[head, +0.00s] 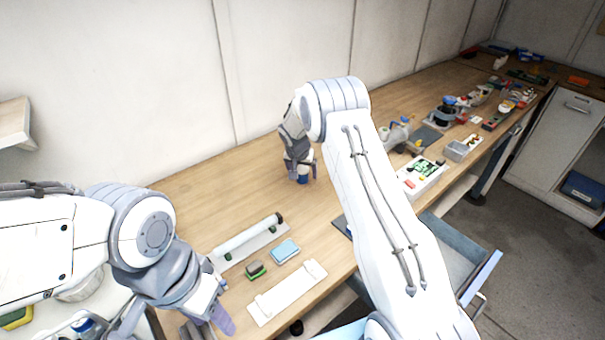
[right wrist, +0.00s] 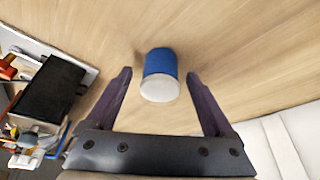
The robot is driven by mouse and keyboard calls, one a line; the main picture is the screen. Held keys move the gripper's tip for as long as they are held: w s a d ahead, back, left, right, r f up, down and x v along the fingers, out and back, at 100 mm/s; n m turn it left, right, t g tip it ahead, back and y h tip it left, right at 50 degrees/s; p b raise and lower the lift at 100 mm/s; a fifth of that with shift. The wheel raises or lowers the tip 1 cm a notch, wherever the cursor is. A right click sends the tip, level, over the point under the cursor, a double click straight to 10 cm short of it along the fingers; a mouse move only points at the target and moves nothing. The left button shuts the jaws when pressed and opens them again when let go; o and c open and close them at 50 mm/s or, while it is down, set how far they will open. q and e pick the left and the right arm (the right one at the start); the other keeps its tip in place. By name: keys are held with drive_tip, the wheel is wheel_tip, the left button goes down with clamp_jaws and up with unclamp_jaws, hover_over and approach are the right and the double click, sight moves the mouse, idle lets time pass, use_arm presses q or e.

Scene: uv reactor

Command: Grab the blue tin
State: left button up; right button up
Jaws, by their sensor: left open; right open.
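The blue tin (right wrist: 160,63) stands on the wooden bench in the right wrist view, a small blue cylinder with a pale end facing the camera. It lies ahead of and between the two fingers of my right gripper (right wrist: 160,85), which is open, with a gap on each side. In the head view a bit of the blue tin (head: 303,180) shows just below my right gripper (head: 301,170), which points down and partly hides it. My left gripper (head: 178,328) is open and empty at the lower left of the head view, away from the tin.
A white tube on a stand (head: 247,238), a light blue block (head: 285,251), a green-grey block (head: 256,270) and a white tray (head: 287,292) lie nearer on the bench (head: 215,194). Devices crowd the bench to the right. The wall stands behind.

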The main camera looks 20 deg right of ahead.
drive_tip(key=shift+c, duration=0.4)
clamp_jaws()
drive_tip(key=shift+r, duration=0.1)
